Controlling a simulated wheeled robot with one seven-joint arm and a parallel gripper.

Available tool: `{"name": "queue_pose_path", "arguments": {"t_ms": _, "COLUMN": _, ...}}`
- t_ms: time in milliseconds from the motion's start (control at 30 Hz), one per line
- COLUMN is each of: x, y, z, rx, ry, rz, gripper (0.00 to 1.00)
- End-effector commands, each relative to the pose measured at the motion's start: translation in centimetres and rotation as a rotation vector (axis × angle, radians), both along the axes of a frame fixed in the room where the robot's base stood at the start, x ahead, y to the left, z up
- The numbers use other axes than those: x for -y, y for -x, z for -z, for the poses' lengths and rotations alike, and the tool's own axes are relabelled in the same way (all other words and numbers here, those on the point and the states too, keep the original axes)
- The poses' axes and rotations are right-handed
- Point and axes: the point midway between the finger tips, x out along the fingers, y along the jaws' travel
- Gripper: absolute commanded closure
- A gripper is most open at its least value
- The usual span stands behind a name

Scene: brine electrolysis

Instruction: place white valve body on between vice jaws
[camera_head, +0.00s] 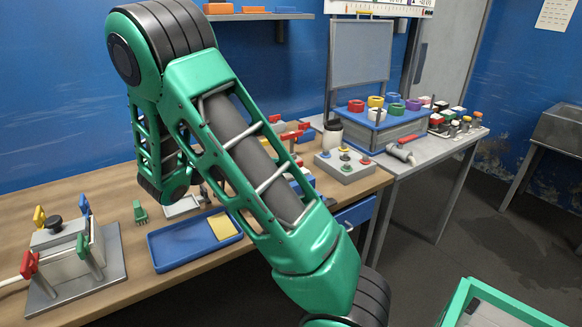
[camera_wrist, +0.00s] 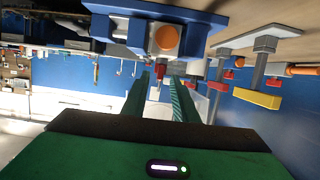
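My gripper (camera_wrist: 160,76) shows in the wrist view with its two green fingers apart and no object clearly held between them. In the head view it is hidden behind my arm. A blue block-like fixture with an orange disc (camera_wrist: 166,38), which looks like the vice, is at the top of the wrist view, close beyond the fingertips. That view looks upside down, with the bench at its top. A small red and white part (camera_wrist: 158,68) shows beyond the gap between the fingertips; its distance is unclear. I cannot pick out the white valve body with certainty.
Red-handled (camera_wrist: 274,83) and yellow-handled (camera_wrist: 257,98) fittings stand at the right of the wrist view. In the head view, a blue tray (camera_head: 170,262) lies on the wooden bench, beside a metal fixture with coloured handles (camera_head: 75,250). A button box (camera_head: 345,168) stands right of my arm.

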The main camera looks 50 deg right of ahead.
Motion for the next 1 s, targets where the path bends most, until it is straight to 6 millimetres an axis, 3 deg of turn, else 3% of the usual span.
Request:
{"name": "queue_pose_path", "arguments": {"t_ms": 100, "x": -1.6, "y": -0.5, "z": -0.5, "rx": 0.001, "ry": -0.001, "rz": -0.003, "gripper": 0.74}}
{"name": "queue_pose_path", "arguments": {"t_ms": 300, "x": -2.8, "y": -0.7, "z": -0.9, "rx": 0.000, "ry": 0.000, "rz": 0.000, "gripper": 0.74}}
{"name": "queue_pose_path", "arguments": {"t_ms": 1000, "x": -2.7, "y": -0.5, "z": -0.7, "rx": -0.017, "ry": -0.036, "rz": -0.011, "gripper": 0.74}}
